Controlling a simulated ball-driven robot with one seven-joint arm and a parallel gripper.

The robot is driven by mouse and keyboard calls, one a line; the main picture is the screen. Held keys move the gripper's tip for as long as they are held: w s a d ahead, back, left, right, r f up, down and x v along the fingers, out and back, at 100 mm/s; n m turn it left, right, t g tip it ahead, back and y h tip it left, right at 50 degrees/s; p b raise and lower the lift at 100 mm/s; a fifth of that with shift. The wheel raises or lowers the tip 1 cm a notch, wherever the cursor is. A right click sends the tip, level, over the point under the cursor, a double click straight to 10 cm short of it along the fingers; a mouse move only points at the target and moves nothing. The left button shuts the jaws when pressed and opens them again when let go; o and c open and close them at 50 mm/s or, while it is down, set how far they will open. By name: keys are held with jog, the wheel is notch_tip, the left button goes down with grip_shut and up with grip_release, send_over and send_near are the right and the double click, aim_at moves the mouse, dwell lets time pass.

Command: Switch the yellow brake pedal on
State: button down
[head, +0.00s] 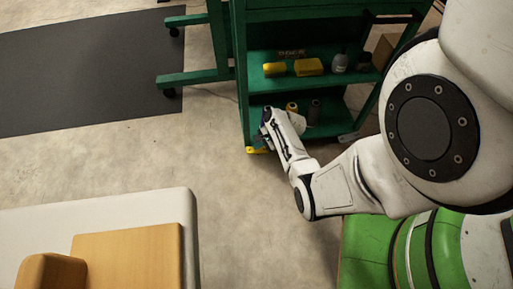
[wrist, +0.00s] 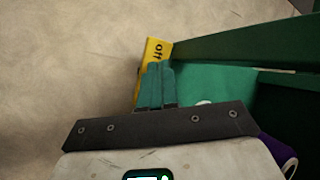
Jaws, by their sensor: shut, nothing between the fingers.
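The yellow brake pedal (head: 257,150) sits low at the front left foot of the green shelf unit, close to the floor. In the wrist view the pedal (wrist: 155,50) shows as a yellow bar with the word "off" on its face. My gripper (wrist: 159,67) is shut and empty, its two teal fingers side by side. The fingertips overlap the pedal in the picture, just below the lettering, and hide part of it. I cannot tell whether they touch it. In the head view my arm reaches down to the pedal from the right.
The green shelf unit (head: 250,95) carries a yellow box (head: 309,67), a yellow cylinder (head: 274,69) and grey bottles. Its panels lie close right of my fingers. A dark mat (head: 80,75) lies at left. A white table (head: 150,205) stands lower left. The concrete floor between is clear.

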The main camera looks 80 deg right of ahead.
jog(key=r+p, duration=0.1)
jog(key=r, duration=0.1)
jog(key=shift+w+a+r+p, duration=0.1)
jog(key=shift+w+r+p, duration=0.2)
jog(key=shift+w+p, duration=0.1)
jog(key=shift+f, duration=0.1)
jog(key=w+a+r+n+g+y, duration=0.15)
jog(key=a+r+n, duration=0.25)
jog(key=a+n, duration=0.4)
jog(key=w+a+r+n+g, duration=0.15)
jog(key=a+r+n, duration=0.35)
jog(key=a, duration=0.6)
jog(key=s+a+r+n+g+h, duration=0.1)
jog(key=s+a+r+n, duration=0.3)
jog(key=a+r+n, duration=0.15)
jog(key=s+a+r+n+g+h, duration=0.1)
jog(key=s+a+r+n+g, duration=0.1)
jog(key=s+a+r+n, duration=0.35)
notch_tip(320, 180, up, 37)
jog(key=w+d+n+p, duration=0.1)
jog(key=w+p, duration=0.1)
jog(key=p, duration=3.4)
jog(key=shift+d+p, duration=0.2)
jog(key=shift+p, duration=0.1)
